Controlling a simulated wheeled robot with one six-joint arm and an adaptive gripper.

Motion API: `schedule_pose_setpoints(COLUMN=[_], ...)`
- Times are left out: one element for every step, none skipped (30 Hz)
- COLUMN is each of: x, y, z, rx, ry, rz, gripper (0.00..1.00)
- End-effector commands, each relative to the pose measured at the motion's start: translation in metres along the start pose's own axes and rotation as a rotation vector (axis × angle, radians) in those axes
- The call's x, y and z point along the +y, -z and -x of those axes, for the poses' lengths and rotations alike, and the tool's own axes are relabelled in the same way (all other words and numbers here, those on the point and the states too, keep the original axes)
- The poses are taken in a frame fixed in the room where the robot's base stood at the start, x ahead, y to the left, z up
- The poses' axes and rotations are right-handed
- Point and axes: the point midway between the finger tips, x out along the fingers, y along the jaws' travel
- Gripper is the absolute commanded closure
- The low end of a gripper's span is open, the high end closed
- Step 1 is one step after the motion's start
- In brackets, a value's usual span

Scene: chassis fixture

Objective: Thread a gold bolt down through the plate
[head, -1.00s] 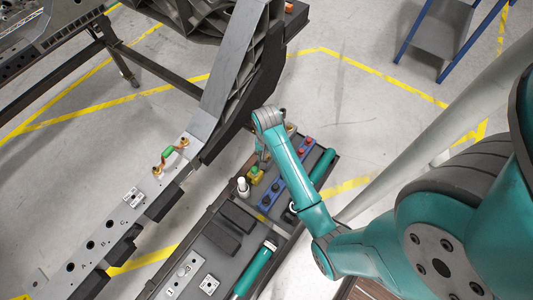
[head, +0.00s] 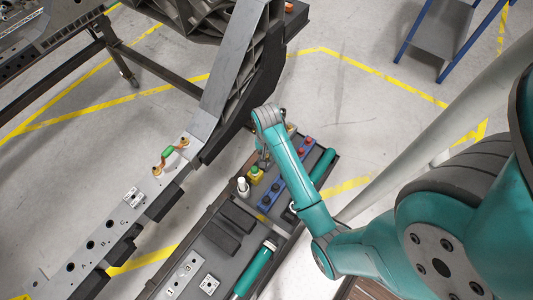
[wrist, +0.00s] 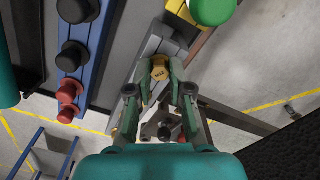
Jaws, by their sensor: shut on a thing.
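My gripper (head: 262,160) is over the far part of the tool tray in the head view, pointing down. In the wrist view, my gripper (wrist: 161,88) is closed on a gold hex-headed bolt (wrist: 160,70), with its head showing between the fingertips. Its shank is hidden. A similar small plate (head: 209,284) lies in the tray. I cannot tell which plate the task means.
The tray (head: 207,262) holds a blue strip with black and red knobs (head: 272,194), a yellow block with a green top (head: 255,175), a white bottle-like piece (head: 243,187) and teal cylinders.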

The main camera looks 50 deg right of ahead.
Motion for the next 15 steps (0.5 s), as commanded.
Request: schedule_pose_setpoints(x=[0.0, 0.0, -0.001, -0.001, 0.0, 0.0, 0.0, 0.0, 0.0, 0.0, 0.0, 0.0, 0.0, 0.0, 0.0], y=[0.001, 0.001, 0.001, 0.001, 0.001, 0.001, 0.001, 0.001, 0.001, 0.001, 0.0, 0.0, 0.001, 0.001, 0.001], z=[0.004, 0.006, 0.009, 0.011, 0.013, 0.015, 0.017, 0.019, 0.022, 0.024, 0.026, 0.029, 0.031, 0.033, 0.036], rx=[0.002, 0.002, 0.003, 0.003, 0.002, 0.002, 0.002, 0.002, 0.003, 0.002, 0.002, 0.002, 0.002, 0.002, 0.002], ry=[0.001, 0.001, 0.002, 0.002, 0.001, 0.001, 0.001, 0.001, 0.002, 0.001, 0.001, 0.001, 0.001, 0.001, 0.001], rz=[0.0, 0.0, 0.0, 0.0, 0.0, 0.0, 0.0, 0.0, 0.0, 0.0, 0.0, 0.0, 0.0, 0.0, 0.0], gripper=[1.0, 1.0, 1.0, 1.0, 1.0, 1.0, 1.0, 1.0, 1.0, 1.0, 1.0, 1.0, 1.0, 1.0, 1.0])
